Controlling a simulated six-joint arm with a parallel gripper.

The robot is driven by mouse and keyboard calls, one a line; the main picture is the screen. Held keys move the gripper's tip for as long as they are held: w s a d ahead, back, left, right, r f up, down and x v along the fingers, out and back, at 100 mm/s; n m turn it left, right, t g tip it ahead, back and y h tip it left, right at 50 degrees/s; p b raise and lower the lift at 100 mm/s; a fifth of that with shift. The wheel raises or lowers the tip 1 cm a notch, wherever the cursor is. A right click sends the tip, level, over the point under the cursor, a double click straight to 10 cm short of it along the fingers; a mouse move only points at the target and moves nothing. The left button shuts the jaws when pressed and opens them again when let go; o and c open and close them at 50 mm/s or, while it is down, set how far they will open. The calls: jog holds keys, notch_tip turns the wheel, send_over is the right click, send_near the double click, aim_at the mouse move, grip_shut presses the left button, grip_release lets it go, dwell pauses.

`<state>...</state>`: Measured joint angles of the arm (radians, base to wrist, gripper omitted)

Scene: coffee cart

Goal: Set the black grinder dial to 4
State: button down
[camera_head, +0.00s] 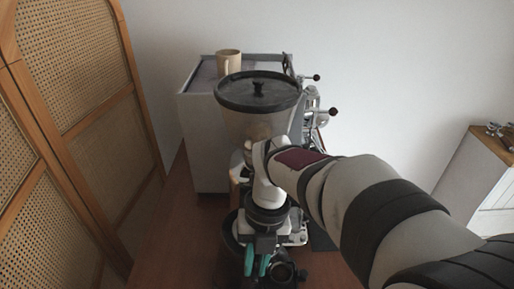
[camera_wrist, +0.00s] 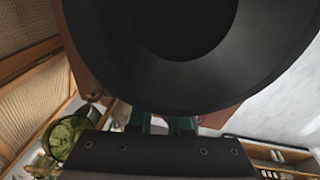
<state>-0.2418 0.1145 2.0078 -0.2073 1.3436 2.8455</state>
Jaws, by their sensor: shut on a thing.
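The grinder stands in the middle of the head view, with a clear hopper (camera_head: 250,124) under a black lid (camera_head: 259,91). My arm comes in from the right and covers much of its body. My gripper (camera_head: 257,268) has teal fingers, low in front of the grinder. In the wrist view a large black round part, which looks like the grinder dial (camera_wrist: 110,50), fills the top and hides the tips of the teal fingers (camera_wrist: 160,124). My gripper appears shut on this dial. No numbers or pointer can be read, so the setting cannot be told.
Behind the grinder stands a grey coffee machine (camera_head: 205,140) with a beige cup (camera_head: 228,62) on top. The wooden counter (camera_head: 180,235) is bare at left. A rattan screen (camera_head: 75,110) stands left. A green glass-like container (camera_wrist: 62,138) shows below.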

jog(key=c, duration=0.8)
grip_release()
jog(key=shift+c, duration=0.2)
notch_tip(320, 180, up, 16)
jog(key=w+d, duration=0.2)
jog(key=shift+w+f, duration=0.2)
jog(key=shift+f, duration=0.05)
jog(key=shift+s, duration=0.1)
jog(key=s+d+f+n, duration=0.2)
jog(key=s+f+n, duration=0.5)
jog(key=n, duration=0.7)
jog(key=s+d+f+n+t, duration=0.1)
jog(key=s+d+f+n, duration=0.2)
jog(key=s+f+n, duration=0.5)
jog(key=s+n, duration=0.2)
jog(key=n, duration=0.5)
jog(key=shift+n, duration=0.3)
